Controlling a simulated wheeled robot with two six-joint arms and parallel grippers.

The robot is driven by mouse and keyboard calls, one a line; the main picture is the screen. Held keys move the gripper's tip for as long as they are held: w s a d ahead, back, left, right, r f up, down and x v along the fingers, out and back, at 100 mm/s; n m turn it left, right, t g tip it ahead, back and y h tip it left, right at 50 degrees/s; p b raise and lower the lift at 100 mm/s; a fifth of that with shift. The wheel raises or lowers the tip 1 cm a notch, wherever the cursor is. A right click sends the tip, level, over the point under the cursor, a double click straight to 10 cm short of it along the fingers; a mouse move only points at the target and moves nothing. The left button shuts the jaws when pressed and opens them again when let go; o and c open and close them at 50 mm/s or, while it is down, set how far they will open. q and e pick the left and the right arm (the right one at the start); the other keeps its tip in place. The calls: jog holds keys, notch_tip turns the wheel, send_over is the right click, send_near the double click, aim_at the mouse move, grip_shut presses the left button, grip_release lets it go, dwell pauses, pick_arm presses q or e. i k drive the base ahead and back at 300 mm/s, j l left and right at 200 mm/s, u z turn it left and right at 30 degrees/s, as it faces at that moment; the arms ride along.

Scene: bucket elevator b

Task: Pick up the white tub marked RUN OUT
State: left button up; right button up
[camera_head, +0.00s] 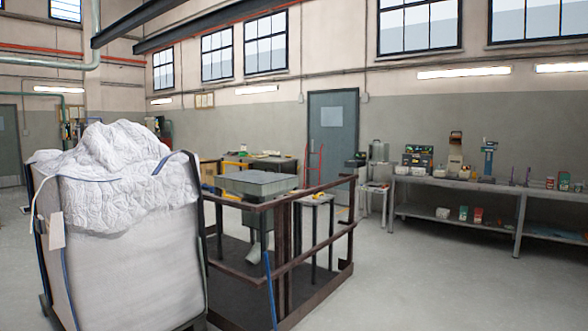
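I cannot make out a white tub marked RUN OUT. Small containers and boxes stand on a long grey workbench (455,184) along the back wall at right, too small for me to read any marking. A small pale item (442,212) and a white-and-red pair of items (470,214) sit on its lower shelf. I cannot tell whether any of these is the tub. Neither of my grippers shows in the head view.
A large white bulk bag (125,240) stands close at left. Beside it, brown railings (285,250) surround a machine with a grey square hopper (257,182). A grey door (333,135) is in the back wall. The floor at centre right is clear.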

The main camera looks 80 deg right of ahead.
aim_at(443, 213)
jog(key=l+z, duration=0.15)
jog(key=z, duration=0.25)
jog(key=l+z, duration=0.15)
jog(key=z, duration=0.3)
jog(key=l+z, duration=0.2)
jog(key=z, duration=0.2)
jog(key=l+z, duration=0.2)
jog(key=z, duration=0.25)
jog(key=i+l+z, duration=0.2)
jog(key=l+z, duration=0.25)
jog(key=i+l+z, duration=0.25)
jog(key=l+z, duration=0.15)
jog(key=l, duration=0.15)
jog(key=i+l+z, duration=0.3)
jog(key=z, duration=0.15)
jog(key=i+l+z, duration=0.3)
jog(key=z, duration=0.15)
jog(key=i+l+z, duration=0.25)
jog(key=i, duration=0.6)
jog(key=i+z, duration=0.25)
jog(key=i, duration=5.6)
jog(key=i+l+u, duration=0.15)
jog(key=i+u, duration=0.3)
jog(key=i, duration=0.2)
jog(key=i+l+u, duration=0.45)
jog(key=i, duration=0.2)
jog(key=i+l+u, duration=0.45)
jog(key=i+l, duration=0.1)
jog(key=i, duration=0.05)
